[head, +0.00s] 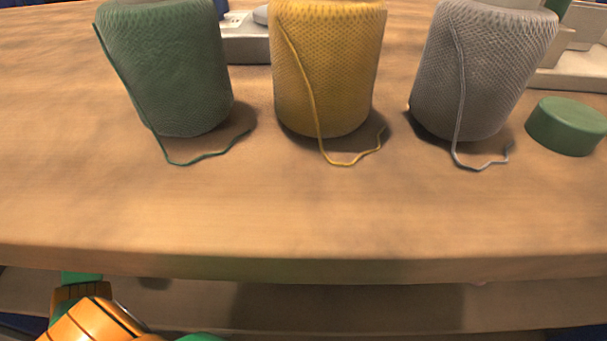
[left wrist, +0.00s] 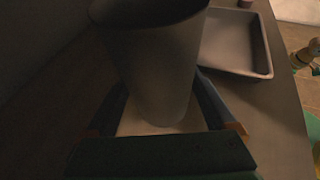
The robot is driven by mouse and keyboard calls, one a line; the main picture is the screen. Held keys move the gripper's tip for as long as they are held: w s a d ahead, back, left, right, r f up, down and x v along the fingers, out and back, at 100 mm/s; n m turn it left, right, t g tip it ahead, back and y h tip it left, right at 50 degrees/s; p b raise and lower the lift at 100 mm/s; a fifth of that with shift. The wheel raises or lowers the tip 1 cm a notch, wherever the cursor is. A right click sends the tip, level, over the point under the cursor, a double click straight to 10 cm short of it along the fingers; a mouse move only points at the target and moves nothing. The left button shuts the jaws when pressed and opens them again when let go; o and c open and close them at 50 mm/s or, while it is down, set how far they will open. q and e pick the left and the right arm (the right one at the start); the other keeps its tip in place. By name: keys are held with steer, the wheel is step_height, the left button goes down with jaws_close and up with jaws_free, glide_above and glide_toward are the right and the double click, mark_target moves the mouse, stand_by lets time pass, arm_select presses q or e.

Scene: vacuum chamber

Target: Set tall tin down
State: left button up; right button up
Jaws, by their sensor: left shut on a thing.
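The tall tin (left wrist: 160,50) is a plain grey, tall cylinder in the left wrist view, dim in shadow, with its top cut off by the frame edge. My left gripper (left wrist: 161,88) is shut on it, with one dark finger along each side. A pale patch shows at the tin's lower end; I cannot tell whether the tin touches a surface. The tin does not show in the head view. Orange and green parts of my left arm show at the lower left there. My right gripper is not in view.
A shallow grey tray (left wrist: 238,42) lies right of the tin. On the wooden table (head: 230,215) stand a green yarn spool (head: 165,70), a yellow one (head: 328,70) and a grey one (head: 480,75), with a green round block (head: 568,126) at right. The table's front strip is clear; a lower shelf (head: 350,305) lies beneath.

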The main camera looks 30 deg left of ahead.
arm_select(q)
steer(key=x, duration=0.5)
steer(key=r+x, duration=0.1)
steer(key=x, duration=0.4)
steer(key=w+r+b+x, duration=0.1)
steer(key=x, duration=0.4)
steer(key=shift+w+d+r, duration=0.1)
steer(key=shift+d+r, duration=0.05)
steer(key=shift+d, duration=0.3)
steer(key=o, duration=1.2)
steer(key=shift+c, duration=0.2)
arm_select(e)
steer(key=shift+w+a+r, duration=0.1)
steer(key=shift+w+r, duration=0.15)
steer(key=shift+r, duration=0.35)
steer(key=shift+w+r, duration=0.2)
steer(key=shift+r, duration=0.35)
arm_select(q)
steer(key=shift+r, duration=0.1)
steer(key=p+v, duration=0.1)
steer(key=v, duration=1.1)
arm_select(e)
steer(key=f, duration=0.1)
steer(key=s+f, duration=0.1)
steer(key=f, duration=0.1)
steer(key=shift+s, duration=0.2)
